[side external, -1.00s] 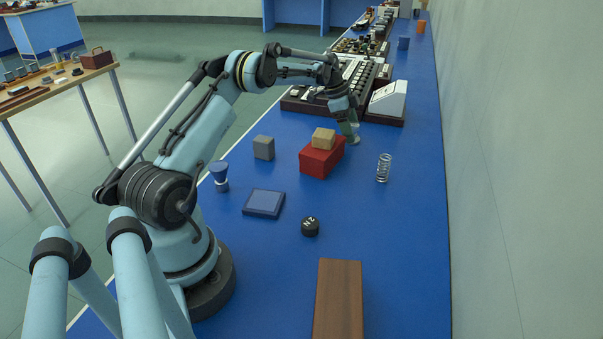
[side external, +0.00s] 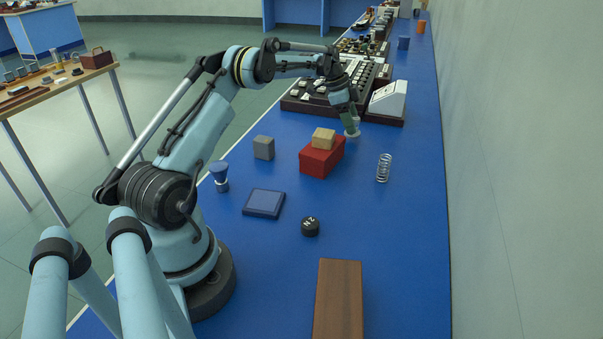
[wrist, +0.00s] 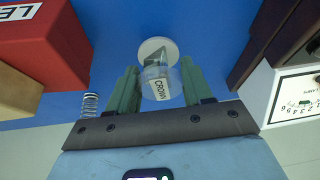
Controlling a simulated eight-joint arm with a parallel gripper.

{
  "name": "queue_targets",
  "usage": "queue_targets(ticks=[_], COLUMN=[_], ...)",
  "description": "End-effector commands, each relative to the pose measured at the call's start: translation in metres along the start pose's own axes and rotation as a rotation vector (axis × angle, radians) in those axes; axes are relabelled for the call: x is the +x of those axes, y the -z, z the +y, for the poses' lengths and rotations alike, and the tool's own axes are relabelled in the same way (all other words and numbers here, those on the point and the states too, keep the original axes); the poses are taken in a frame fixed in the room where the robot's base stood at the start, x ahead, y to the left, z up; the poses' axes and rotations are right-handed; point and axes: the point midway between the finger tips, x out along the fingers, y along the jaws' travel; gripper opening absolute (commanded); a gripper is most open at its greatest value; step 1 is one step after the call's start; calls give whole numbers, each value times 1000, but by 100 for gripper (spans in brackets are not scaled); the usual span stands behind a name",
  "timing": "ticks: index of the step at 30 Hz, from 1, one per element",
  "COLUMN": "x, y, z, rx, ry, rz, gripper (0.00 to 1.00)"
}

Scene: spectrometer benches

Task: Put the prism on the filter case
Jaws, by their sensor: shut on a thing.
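The prism (wrist: 158,82) is a clear piece labelled "CROWN" on a round pale base. My gripper (wrist: 159,76) is shut on it, with one green finger on each side. In the side view the prism (side external: 352,130) hangs under my gripper (side external: 348,116), behind and right of a red box, and looks slightly above the bench. I cannot tell for sure which thing is the filter case. The red box (side external: 316,161) carries a tan block (side external: 323,138), and its label shows only "LE" in the wrist view. A long brown wooden box (side external: 338,300) lies at the front.
A grey block (side external: 264,148), a blue-topped stand (side external: 220,175), a dark square pad (side external: 263,203), a black "2N" weight (side external: 310,226) and a spring (side external: 384,168) stand around. A keyed machine (side external: 337,95) and a white-faced meter (side external: 387,100) are behind my gripper. The right front is clear.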

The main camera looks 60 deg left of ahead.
Motion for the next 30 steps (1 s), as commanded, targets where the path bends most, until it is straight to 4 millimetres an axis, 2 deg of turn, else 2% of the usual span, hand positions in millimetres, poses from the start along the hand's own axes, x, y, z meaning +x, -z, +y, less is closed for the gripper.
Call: queue_targets(ticks=[3, 16, 26, 30], x=[-22, -45, -56, -62], y=[11, 79, 112, 141], z=[1, 62, 90, 119], rx=[1, 4, 10, 43], ry=[-1, -1, -5, -23], rz=[0, 0, -1, -4], gripper=[12, 12, 12, 12])
